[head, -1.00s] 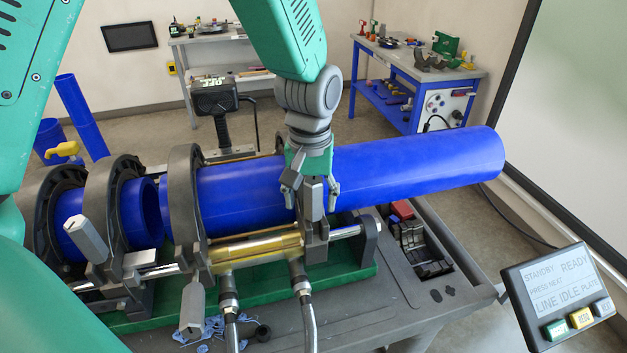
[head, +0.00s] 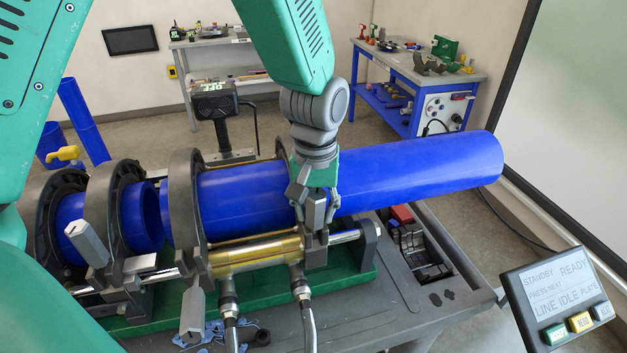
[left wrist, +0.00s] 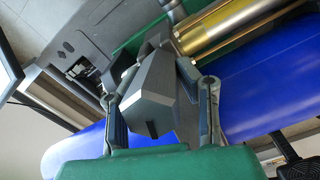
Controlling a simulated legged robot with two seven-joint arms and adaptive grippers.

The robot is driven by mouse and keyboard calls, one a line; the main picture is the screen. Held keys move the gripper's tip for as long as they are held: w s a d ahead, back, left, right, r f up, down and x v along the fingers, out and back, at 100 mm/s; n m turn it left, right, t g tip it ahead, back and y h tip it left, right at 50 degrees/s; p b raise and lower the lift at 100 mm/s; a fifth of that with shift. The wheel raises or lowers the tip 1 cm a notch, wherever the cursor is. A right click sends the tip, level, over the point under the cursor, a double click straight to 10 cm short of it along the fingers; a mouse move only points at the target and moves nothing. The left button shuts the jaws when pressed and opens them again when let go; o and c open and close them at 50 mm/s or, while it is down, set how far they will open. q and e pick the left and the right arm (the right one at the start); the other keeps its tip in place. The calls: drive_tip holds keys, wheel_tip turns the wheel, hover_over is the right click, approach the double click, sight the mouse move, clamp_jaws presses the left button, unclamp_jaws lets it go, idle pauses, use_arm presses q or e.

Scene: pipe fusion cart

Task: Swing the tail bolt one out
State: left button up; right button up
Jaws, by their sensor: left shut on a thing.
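My left gripper (head: 315,203) is at the rightmost clamp of the pipe cart, in front of the long blue pipe (head: 415,172). Its fingers are shut on a grey block-shaped bolt head, the tail bolt (head: 316,212). In the left wrist view the faceted grey head (left wrist: 160,100) sits between the two fingers. The lower end of the bolt and its pivot are largely hidden. Two similar grey bolt heads hang swung out at the other clamps, one at the left (head: 87,243) and one lower down (head: 193,314). My right gripper is not in view.
A brass cylinder (head: 255,253) with two hoses lies below the pipe. A blue pipe piece sits in the left clamps (head: 100,200). A tilted panel with buttons (head: 562,298) stands at the right. A blue workbench (head: 415,80) stands behind.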

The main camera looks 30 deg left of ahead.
use_arm(q)
drive_tip(key=shift+s+d+f, duration=0.1)
drive_tip(key=shift+s+d, duration=0.2)
drive_tip(key=shift+d, duration=0.05)
drive_tip(key=shift+s+d+f, duration=0.25)
drive_tip(key=shift+s+d, duration=0.35)
drive_tip(key=shift+d, duration=0.05)
drive_tip(key=shift+s+d, duration=0.1)
drive_tip(key=shift+o, duration=0.4)
drive_tip(key=shift+s+d+f, duration=0.45)
drive_tip(key=shift+s+d, duration=0.05)
drive_tip(key=shift+d, duration=0.15)
